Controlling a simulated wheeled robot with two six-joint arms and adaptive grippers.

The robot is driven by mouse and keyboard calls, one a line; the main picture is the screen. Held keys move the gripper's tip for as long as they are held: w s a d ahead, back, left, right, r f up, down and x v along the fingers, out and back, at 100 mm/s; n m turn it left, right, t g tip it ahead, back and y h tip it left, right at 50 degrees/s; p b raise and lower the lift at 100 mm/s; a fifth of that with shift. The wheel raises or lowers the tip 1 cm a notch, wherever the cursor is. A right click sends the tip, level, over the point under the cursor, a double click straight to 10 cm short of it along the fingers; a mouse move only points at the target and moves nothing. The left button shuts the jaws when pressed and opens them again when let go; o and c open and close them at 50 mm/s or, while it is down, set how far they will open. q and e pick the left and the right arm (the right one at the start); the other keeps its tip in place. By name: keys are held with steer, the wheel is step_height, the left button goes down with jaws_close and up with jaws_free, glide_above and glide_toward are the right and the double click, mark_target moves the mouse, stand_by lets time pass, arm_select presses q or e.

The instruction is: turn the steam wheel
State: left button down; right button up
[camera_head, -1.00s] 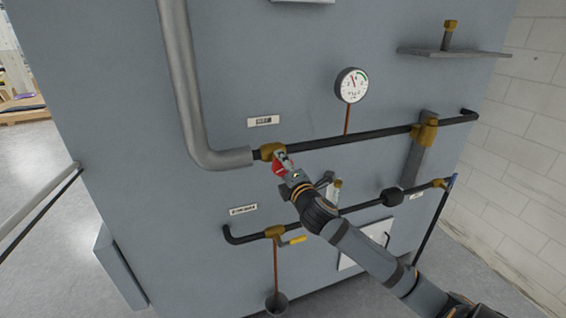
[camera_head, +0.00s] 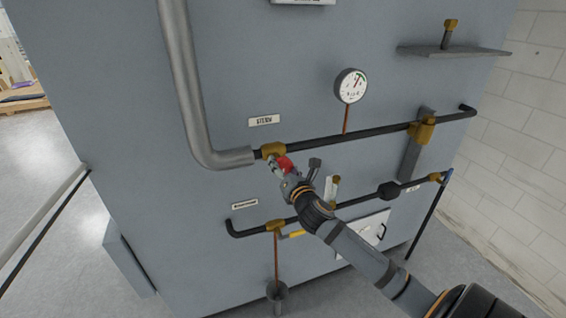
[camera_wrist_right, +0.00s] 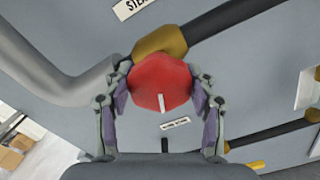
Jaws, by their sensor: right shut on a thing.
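The red steam wheel (camera_head: 285,164) sits on the brass valve (camera_head: 272,150) at the end of the grey pipe, below the label reading STEAM (camera_head: 264,120). My right gripper (camera_head: 279,167) reaches it from the lower right. In the right wrist view the red wheel (camera_wrist_right: 160,84) lies between the two fingers of my right gripper (camera_wrist_right: 162,96), which are shut on its sides. The gripper hides part of the wheel in the head view. My left gripper is not in view.
A round gauge (camera_head: 351,85) stands above the upper black pipe (camera_head: 375,135). A lower black pipe (camera_head: 360,199) has a yellow-handled valve (camera_head: 291,234) above a drain cup (camera_head: 277,291). A shelf (camera_head: 452,51) juts out at upper right. A block wall (camera_head: 525,130) stands at right.

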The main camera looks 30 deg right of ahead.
steer(key=shift+f+n, duration=0.15)
steer(key=shift+n, duration=0.45)
steer(key=shift+p, duration=0.3)
steer(key=shift+f, duration=0.1)
steer(key=o, duration=1.2)
steer(key=shift+v, duration=6.05)
steer(key=shift+a, duration=0.1)
